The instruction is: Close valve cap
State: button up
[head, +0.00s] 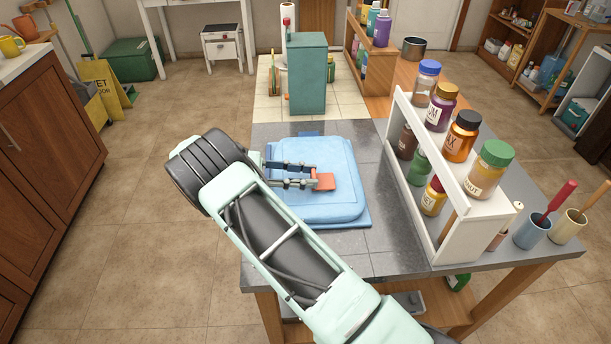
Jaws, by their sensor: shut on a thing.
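A light blue, flat container (335,155) with rounded corners lies on the grey tabletop. An orange-red piece (325,181), which looks like the valve cap, shows over the right-middle part of the container. My gripper (312,177) reaches in from the left, above the container, and its fingers are shut on the orange-red piece. The fingers partly cover the piece, and I cannot tell whether it is seated on the container. My arm covers the container's lower left corner.
A white rack (455,205) with several capped bottles stands close on the right. A teal box (307,75) stands behind the container. Bare tabletop (372,150) lies between container and rack.

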jog(key=o, duration=1.1)
jog(key=shift+o, duration=0.2)
jog(key=shift+a, duration=0.15)
jog(key=shift+a+r, duration=0.2)
jog(key=shift+a, duration=1)
jog(key=shift+a+r, duration=0.15)
jog(key=shift+a, duration=1.05)
jog(key=shift+a+r, duration=0.2)
jog(key=shift+a, duration=1)
